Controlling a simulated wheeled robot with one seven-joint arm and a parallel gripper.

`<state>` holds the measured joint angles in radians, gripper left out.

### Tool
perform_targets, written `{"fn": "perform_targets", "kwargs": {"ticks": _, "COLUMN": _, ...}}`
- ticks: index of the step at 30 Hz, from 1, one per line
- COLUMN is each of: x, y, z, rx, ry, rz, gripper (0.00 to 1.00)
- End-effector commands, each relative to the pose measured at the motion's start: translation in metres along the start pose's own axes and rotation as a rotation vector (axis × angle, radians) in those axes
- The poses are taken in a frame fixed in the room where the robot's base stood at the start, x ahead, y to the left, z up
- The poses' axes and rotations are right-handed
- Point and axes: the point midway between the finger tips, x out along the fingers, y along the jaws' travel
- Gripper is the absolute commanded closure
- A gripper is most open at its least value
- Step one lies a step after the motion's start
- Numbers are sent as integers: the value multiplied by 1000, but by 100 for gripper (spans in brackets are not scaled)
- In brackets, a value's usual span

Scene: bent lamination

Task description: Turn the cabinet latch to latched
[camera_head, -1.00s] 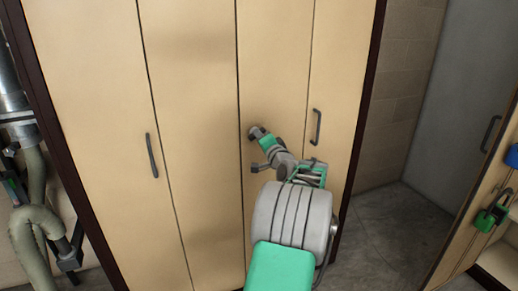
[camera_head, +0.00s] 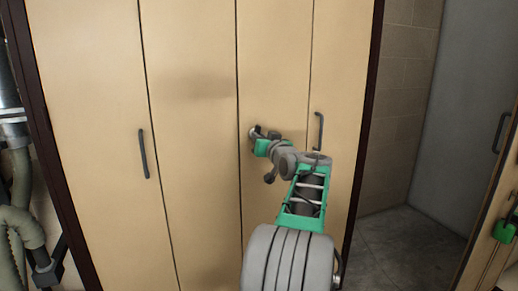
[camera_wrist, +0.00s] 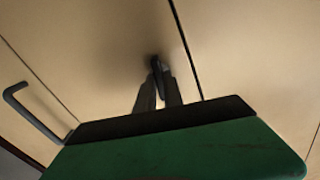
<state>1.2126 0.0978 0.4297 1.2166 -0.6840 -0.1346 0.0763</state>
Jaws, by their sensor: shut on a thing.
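The cabinet (camera_head: 195,60) has pale wood doors in a dark frame. The latch (camera_head: 254,133) is a small dark piece on the cabinet front, beside the middle seam, mostly hidden by my gripper (camera_head: 264,136) in the head view. In the wrist view, the two fingers of my gripper (camera_wrist: 159,88) come together on the small dark latch (camera_wrist: 155,62), next to a door seam. My gripper is shut on it. Which way the latch is turned cannot be made out.
A dark bar handle (camera_head: 143,154) is on the left door and another handle (camera_head: 319,131) is on the right door. Grey pipes (camera_head: 20,200) stand at the left. An open door with a green padlock (camera_head: 507,232) is at the far right. Bare floor (camera_head: 395,235) shows between.

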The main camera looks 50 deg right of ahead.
Motion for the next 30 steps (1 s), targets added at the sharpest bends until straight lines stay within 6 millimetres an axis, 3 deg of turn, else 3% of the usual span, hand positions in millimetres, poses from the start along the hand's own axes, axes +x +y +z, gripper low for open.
{"fn": "perform_targets", "kwargs": {"ticks": 12, "x": 0, "y": -1, "z": 0, "rx": -183, "ry": 1, "rz": -2, "gripper": 100}}
{"fn": "perform_targets", "kwargs": {"ticks": 27, "x": 0, "y": -1, "z": -1, "rx": -203, "ry": 1, "rz": -2, "gripper": 100}}
{"fn": "perform_targets", "kwargs": {"ticks": 28, "x": 0, "y": -1, "z": -1, "rx": -203, "ry": 1, "rz": -2, "gripper": 87}}
{"fn": "perform_targets", "kwargs": {"ticks": 30, "x": 0, "y": -1, "z": -1, "rx": -203, "ry": 1, "rz": -2, "gripper": 82}}
